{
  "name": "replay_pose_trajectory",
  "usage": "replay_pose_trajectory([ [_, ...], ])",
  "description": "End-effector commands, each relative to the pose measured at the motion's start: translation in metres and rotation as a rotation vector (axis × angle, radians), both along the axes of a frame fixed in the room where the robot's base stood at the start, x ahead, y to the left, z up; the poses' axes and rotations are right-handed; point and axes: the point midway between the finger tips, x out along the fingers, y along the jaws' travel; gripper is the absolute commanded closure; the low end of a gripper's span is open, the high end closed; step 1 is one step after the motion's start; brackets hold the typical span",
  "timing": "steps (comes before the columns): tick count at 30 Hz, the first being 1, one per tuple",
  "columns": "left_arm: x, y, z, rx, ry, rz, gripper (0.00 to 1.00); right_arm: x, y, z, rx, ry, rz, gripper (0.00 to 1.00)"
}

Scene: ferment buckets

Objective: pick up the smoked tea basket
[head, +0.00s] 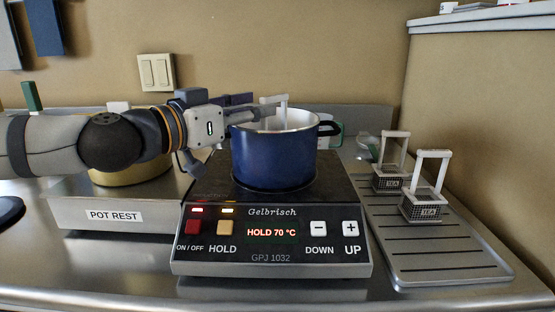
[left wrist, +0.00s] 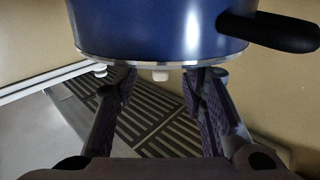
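Two wire tea baskets with white upright handles stand on the slotted tray: a nearer one (head: 423,207) and a farther one (head: 390,182). Their labels show "TEA"; I cannot read which is smoked. A white handle (head: 283,112) rises inside the blue pot (head: 272,160); anything below it is hidden by the pot wall. My left gripper (head: 262,107) reaches from the left over the pot rim, close to this handle. In the left wrist view its fingers (left wrist: 160,84) are apart, with a small white piece (left wrist: 160,75) beyond the gap. My right gripper is not in view.
The pot stands on a hotplate (head: 272,254) reading "HOLD 70 °C", its black handle (head: 330,128) pointing right. A "POT REST" stand (head: 80,213) with a yellowish pot (head: 130,175) is at left, behind my arm. The front of the slotted tray (head: 450,267) is clear.

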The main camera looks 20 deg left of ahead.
Motion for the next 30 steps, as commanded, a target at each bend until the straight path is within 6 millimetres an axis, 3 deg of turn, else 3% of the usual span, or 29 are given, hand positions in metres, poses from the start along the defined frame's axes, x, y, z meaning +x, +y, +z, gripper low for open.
replay_pose_trajectory([
  [8,0.047,-0.024,-0.001,0.000,0.001,-0.002,0.62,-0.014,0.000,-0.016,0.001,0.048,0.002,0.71],
  [16,0.052,-0.026,0.005,-0.002,-0.006,-0.001,0.62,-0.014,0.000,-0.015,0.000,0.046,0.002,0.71],
  [21,0.052,-0.026,0.005,-0.002,-0.006,-0.001,0.99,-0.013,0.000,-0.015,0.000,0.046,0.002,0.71],
  [30,0.052,-0.026,0.005,-0.001,-0.006,-0.001,1.00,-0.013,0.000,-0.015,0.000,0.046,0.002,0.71],
])
